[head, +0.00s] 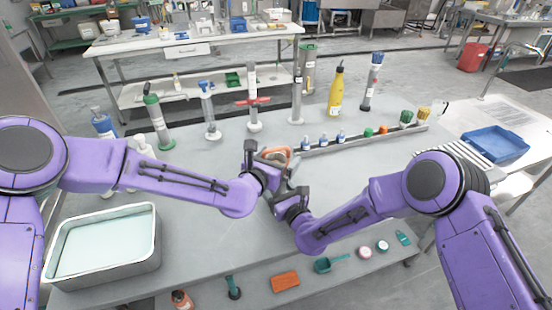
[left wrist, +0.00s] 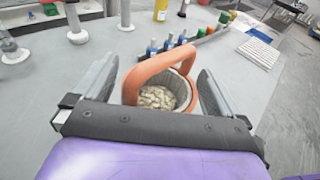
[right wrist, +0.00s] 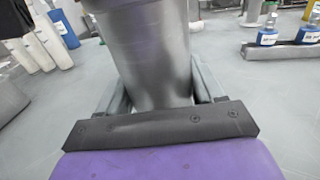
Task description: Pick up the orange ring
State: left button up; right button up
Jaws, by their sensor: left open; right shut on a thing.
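The orange ring (left wrist: 150,68) shows at the top of a metal grinder cup (left wrist: 184,84) with pale beans inside; its far side rises above the rim. In the head view the ring (head: 275,153) is partly hidden by my grippers. My left gripper (left wrist: 157,72) is open, with one finger on each side of the ring and cup; I cannot tell whether it touches them. My right gripper (right wrist: 158,85) is shut on the cup's grey cylindrical body (right wrist: 150,55). The two grippers (head: 264,165) are close together in the head view.
A rack (head: 355,140) with several small bottles stands behind the cup to the right. Several upright tools and a yellow bottle (head: 336,92) line the back. A metal tray (head: 105,242) is at front left, a blue tray (head: 495,144) at far right.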

pick_arm(q)
jog(key=shift+w+d+f, duration=0.15)
jog(key=shift+w+d, duration=0.2)
jog(key=shift+w, duration=0.25)
pick_arm(e)
jog(key=shift+d, duration=0.1)
pick_arm(q)
jog(key=shift+c, duration=0.7)
jog(key=c, duration=0.8)
notch_tip(320, 180, up, 10)
jog(key=shift+s+r, duration=0.1)
pick_arm(e)
jog(key=o, duration=1.3)
jog(key=shift+o, duration=0.2)
